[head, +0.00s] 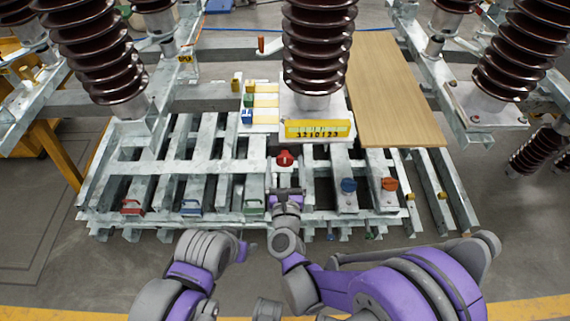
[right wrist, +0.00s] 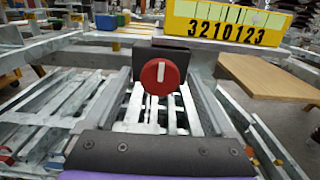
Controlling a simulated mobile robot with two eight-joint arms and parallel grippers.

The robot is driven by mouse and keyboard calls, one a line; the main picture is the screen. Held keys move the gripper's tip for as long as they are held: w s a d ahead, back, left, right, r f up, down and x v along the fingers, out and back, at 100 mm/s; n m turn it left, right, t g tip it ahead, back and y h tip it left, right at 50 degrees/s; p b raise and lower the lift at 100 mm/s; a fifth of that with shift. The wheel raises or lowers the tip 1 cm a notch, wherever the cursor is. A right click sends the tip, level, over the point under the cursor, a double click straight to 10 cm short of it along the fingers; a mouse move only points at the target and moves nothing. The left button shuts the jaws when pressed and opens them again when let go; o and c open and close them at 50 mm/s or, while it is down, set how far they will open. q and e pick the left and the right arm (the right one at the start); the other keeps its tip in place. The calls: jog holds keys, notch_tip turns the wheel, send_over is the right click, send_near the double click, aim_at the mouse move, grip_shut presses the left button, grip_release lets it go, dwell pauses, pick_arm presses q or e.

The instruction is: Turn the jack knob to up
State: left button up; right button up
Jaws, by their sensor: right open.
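A round red knob (head: 285,159) is at the middle of the grey metal frame, below the yellow scale plate (head: 319,130). In the right wrist view the red knob (right wrist: 160,77) faces me, and its white line stands upright. A dark block shows behind it. My right gripper (head: 288,193) is open and empty, just in front of and below the knob, apart from it.
A blue knob (head: 348,185) and an orange knob (head: 389,184) sit to the right. Red (head: 131,207), blue (head: 191,208) and green (head: 254,206) handles line the front edge. A wooden board (head: 393,95) lies at right. A large brown insulator (head: 318,50) stands behind the knob.

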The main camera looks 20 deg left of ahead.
jog(key=shift+c, duration=0.3)
jog(key=c, duration=1.3)
